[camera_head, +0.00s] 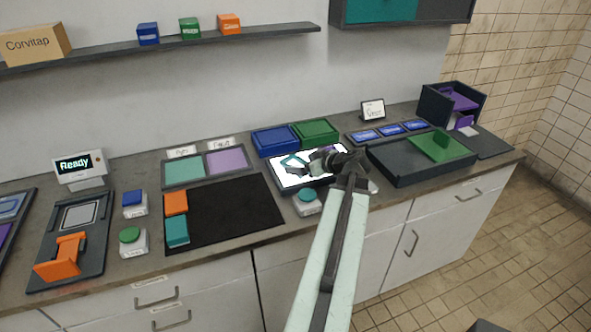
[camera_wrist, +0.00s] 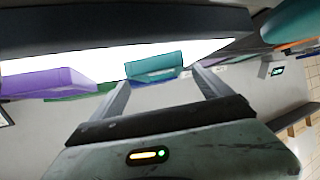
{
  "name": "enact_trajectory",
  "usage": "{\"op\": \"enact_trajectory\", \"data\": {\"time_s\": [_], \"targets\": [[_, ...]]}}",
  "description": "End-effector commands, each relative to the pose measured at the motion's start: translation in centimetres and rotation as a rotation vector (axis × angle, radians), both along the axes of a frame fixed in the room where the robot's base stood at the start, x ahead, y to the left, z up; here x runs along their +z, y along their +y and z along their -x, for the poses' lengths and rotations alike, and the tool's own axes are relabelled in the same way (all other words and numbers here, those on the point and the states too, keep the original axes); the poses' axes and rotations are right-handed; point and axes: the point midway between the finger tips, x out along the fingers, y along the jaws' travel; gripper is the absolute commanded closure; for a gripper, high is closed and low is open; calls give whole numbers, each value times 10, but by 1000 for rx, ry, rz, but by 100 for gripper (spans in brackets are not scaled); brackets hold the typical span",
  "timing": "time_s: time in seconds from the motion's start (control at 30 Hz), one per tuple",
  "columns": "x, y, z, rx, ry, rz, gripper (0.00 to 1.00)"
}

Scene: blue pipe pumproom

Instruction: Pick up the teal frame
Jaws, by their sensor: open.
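The teal frame (camera_head: 293,160) lies on a bright white lit panel (camera_head: 290,181) in a dark tray, near the middle of the counter. In the wrist view the teal frame (camera_wrist: 153,66) shows as a hollow-looking teal piece just beyond and between my fingertips. My gripper (camera_head: 314,160) is open and low over the panel, to the right of the frame. In the wrist view my gripper (camera_wrist: 161,78) has its two fingers apart with nothing clasped. I cannot tell whether a finger touches the frame.
A purple piece (camera_wrist: 48,83) shows left in the wrist view. Blue (camera_head: 275,140) and green (camera_head: 315,132) trays stand behind the panel. A teal button (camera_head: 308,194) is in front. A dark tray with a green piece (camera_head: 440,146) is at right; a black mat (camera_head: 235,210) at left is mostly bare.

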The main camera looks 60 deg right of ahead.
Motion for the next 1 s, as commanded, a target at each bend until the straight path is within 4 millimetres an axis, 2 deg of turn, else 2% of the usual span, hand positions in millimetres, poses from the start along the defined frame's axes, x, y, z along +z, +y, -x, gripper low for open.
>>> {"op": "enact_trajectory", "data": {"time_s": [0.03,0.1,0.3,0.37,0.5,0.57,0.83,1.0], "targets": [[-10,-4,-9,2,0,1,11],[-12,-5,-16,2,0,0,11],[-10,-4,-17,1,0,0,11],[-10,-4,-17,1,0,0,25],[-10,-4,-17,1,0,0,64],[-10,-4,-17,1,0,0,79],[-7,-3,-17,2,0,-1,79],[14,-3,-18,2,0,0,79]]}}
